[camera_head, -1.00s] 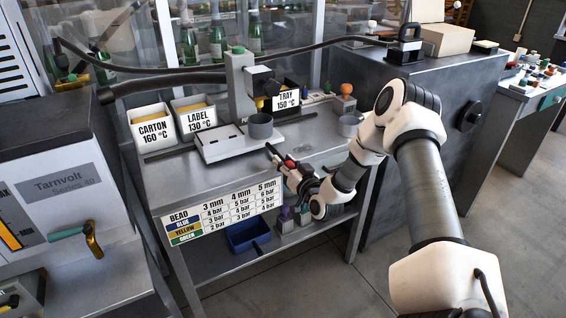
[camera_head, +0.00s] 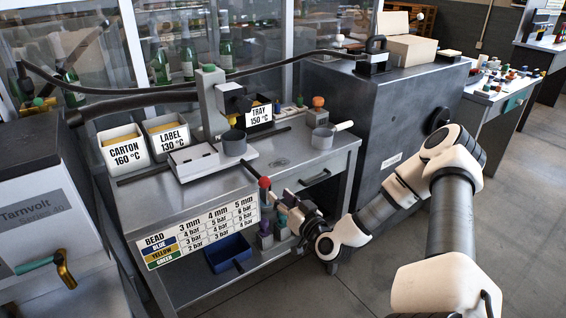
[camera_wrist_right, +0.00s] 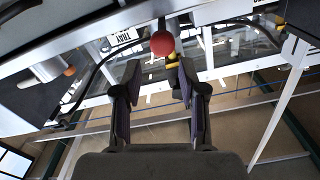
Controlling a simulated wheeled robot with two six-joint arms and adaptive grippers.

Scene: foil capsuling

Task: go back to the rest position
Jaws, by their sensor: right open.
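My right gripper (camera_head: 285,203) is in front of the bench's front edge, beside the red knob. In the right wrist view my right gripper (camera_wrist_right: 153,88) has its two fingers apart with nothing between them. The red knob (camera_head: 264,183) sits on a dark lever at the bench's front edge. It also shows in the right wrist view (camera_wrist_right: 162,43), beyond the fingertips and apart from them. My right arm comes in from the right, bent, with its forearm low beside the bench. My left gripper is not in view.
A blue bin (camera_head: 228,252) is on the lower shelf. A dark cabinet (camera_head: 385,125) stands right of the bench. Floor is open at bottom right.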

